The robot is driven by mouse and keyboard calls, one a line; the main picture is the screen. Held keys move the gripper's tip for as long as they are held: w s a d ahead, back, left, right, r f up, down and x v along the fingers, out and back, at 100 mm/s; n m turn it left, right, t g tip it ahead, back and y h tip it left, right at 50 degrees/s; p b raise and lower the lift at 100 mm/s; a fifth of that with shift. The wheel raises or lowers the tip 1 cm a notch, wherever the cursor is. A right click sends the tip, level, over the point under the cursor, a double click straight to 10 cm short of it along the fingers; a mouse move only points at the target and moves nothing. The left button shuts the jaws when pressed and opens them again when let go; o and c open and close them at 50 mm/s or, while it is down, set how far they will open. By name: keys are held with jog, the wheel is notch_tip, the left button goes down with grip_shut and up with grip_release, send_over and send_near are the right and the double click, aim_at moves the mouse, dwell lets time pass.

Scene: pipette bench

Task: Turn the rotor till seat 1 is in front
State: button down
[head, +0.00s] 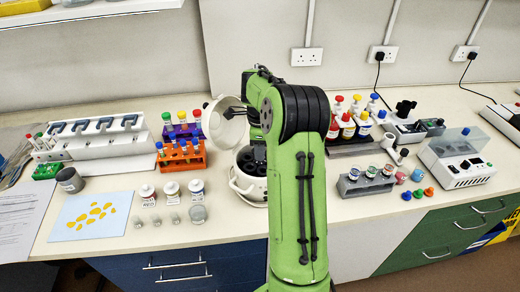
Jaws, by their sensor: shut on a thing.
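The centrifuge is a round cream-white tub (250,190) with its round lid (223,125) tilted open to the left. Inside it sits the dark rotor (244,160), with a few round seats showing. My gripper (258,154) reaches down over the right part of the tub and is shut at the rotor. Its fingertips and exact hold are hidden by my own arm. Seat numbers are too small to read, so I cannot tell which seat is in front.
An orange tube rack (181,160) stands left of the tub, with small bottles (171,190) in front of it. A pipette stand (92,140) is farther left. A grey rack (364,184) and reagent bottles (347,127) stand to the right. My arm covers the bench just right of the tub.

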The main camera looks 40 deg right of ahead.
jog(key=shift+r, duration=0.1)
jog(key=c, duration=1)
grip_release()
notch_tip(320, 180, up, 16)
jog(key=p, duration=0.4)
jog(key=shift+f, duration=0.2)
